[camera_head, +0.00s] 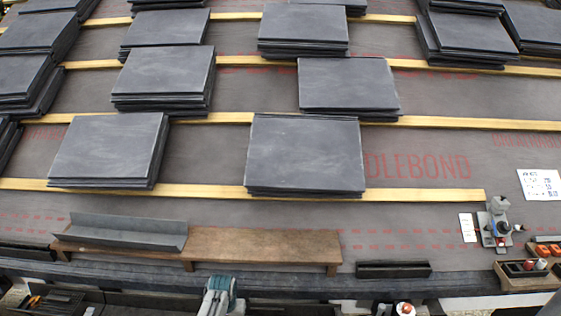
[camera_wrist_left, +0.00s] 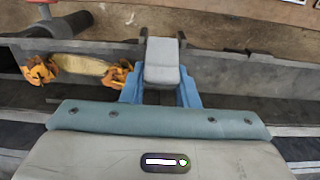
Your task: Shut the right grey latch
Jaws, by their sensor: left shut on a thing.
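A grey latch (camera_wrist_left: 162,62) stands upright in the middle of the left wrist view, at a dark rail. My left gripper (camera_wrist_left: 160,88), with a blue finger on each side, is shut on this grey latch. In the head view my left gripper (camera_head: 221,291) shows as a teal and pale grey shape at the bottom edge, left of centre; the latch cannot be made out there. The pictures do not clearly show how far the latch is turned. Only one latch can be made out. My right gripper is not in view.
Orange pieces with a pale wooden bar (camera_wrist_left: 80,65) lie left of the latch. A brown plank bench (camera_head: 265,248) carries a grey angled trough (camera_head: 125,233). Slate stacks (camera_head: 305,153) lie on battens behind. A metal tool (camera_head: 499,222) stands at the right.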

